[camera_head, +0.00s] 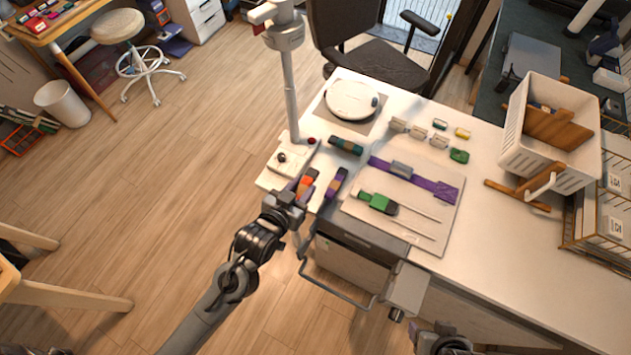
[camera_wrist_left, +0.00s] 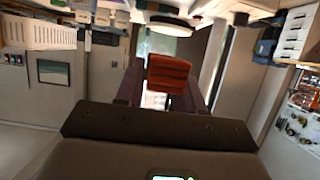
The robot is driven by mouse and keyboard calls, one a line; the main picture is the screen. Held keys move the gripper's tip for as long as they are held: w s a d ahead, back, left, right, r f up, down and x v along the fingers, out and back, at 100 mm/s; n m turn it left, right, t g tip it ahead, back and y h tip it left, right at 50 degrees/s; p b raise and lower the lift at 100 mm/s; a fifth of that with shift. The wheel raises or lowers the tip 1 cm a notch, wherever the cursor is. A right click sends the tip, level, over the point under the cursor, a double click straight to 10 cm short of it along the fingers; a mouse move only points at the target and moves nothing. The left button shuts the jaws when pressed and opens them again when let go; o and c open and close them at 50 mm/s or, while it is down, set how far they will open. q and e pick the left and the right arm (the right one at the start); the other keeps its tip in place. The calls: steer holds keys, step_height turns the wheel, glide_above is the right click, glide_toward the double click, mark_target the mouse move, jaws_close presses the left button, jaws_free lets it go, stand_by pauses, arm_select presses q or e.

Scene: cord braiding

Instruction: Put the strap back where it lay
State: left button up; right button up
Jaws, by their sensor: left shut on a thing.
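My left gripper (camera_head: 302,190) is at the front left edge of the white table, shut on an orange-red strap bundle (camera_head: 307,184). In the left wrist view the bundle (camera_wrist_left: 168,77) sits between the two dark fingers of the left gripper (camera_wrist_left: 160,88). A purple bundle (camera_head: 336,183) lies on the table just right of the held one. A dark green bundle (camera_head: 346,146) lies farther back. A long purple strap (camera_head: 433,187) lies across a pale board (camera_head: 418,221).
A post on a white base (camera_head: 289,158) stands close behind the left gripper. A round white device (camera_head: 351,100) and several small blocks are at the back. A green-handled tool (camera_head: 378,202) lies on the board. A white crate (camera_head: 510,134) stands at the right.

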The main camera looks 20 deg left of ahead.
arm_select(q)
steer(key=shift+f, duration=0.7)
steer(key=b+x, duration=0.1)
steer(key=x, duration=0.3)
steer(key=a+f+b+x, duration=0.1)
steer(key=x, duration=0.3)
steer(key=a+f+b+x, duration=0.1)
steer(key=x, duration=0.4)
steer(key=shift+s+a+r, duration=0.1)
steer(key=shift+s+a, duration=0.05)
steer(key=shift+s, duration=0.15)
step_height(320, 180, down, 4)
steer(key=shift+r+b, duration=0.2)
steer(key=shift+b, duration=0.35)
steer(key=shift+f, duration=0.2)
steer(key=o, duration=0.9)
steer(key=shift+f, duration=0.1)
steer(key=shift+c, duration=0.2)
